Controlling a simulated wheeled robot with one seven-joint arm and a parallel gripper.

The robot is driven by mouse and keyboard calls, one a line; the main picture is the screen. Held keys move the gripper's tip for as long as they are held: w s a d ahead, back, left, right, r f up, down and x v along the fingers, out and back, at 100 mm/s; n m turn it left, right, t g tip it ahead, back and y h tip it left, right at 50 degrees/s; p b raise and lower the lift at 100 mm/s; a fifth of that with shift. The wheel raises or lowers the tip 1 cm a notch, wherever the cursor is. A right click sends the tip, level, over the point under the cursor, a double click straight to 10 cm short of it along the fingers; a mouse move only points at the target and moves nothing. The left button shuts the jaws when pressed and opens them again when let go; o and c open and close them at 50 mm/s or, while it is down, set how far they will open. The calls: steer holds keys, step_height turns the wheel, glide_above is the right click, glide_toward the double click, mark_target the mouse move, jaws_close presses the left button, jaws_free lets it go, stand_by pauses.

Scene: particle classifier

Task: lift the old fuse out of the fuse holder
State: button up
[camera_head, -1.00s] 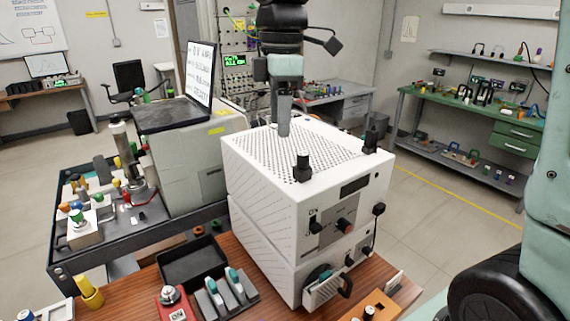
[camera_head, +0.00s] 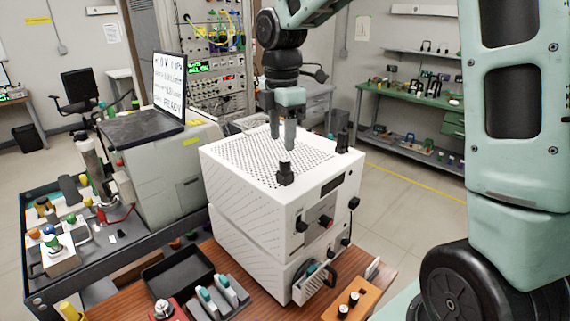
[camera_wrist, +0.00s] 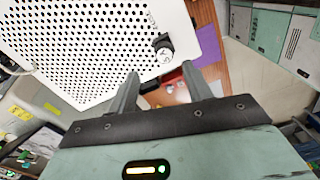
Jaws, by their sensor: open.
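A white instrument box (camera_head: 240,205) with a perforated top stands on the wooden bench. Its front bears knobs and a small dark display. A black cap-like post (camera_head: 285,173) stands on its top near the front, and another (camera_head: 342,142) near the right edge. I cannot tell for certain which part is the fuse holder; no fuse shows clearly. My gripper (camera_head: 283,140) is open and empty, pointing down above the top, just behind the front post. In the wrist view, one dark post with a grey face (camera_wrist: 163,45) appears beyond the gap between my fingers (camera_wrist: 163,82).
A black tray (camera_head: 178,275), a grey rack with teal-topped pieces (camera_head: 222,298) and an orange block with two knobs (camera_head: 346,303) lie on the bench. A laptop-like screen (camera_head: 169,88) stands behind left.

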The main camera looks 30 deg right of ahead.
mark_target(285, 159)
steer(key=shift+f, duration=0.65)
steer(key=f+p, duration=0.1)
steer(key=f, duration=0.1)
steer(key=s+f+p, duration=0.1)
steer(key=f, duration=0.1)
steer(key=shift+d, duration=0.1)
steer(key=shift+w+f, duration=0.1)
steer(key=shift+f, duration=0.55)
steer(key=c, duration=1.1)
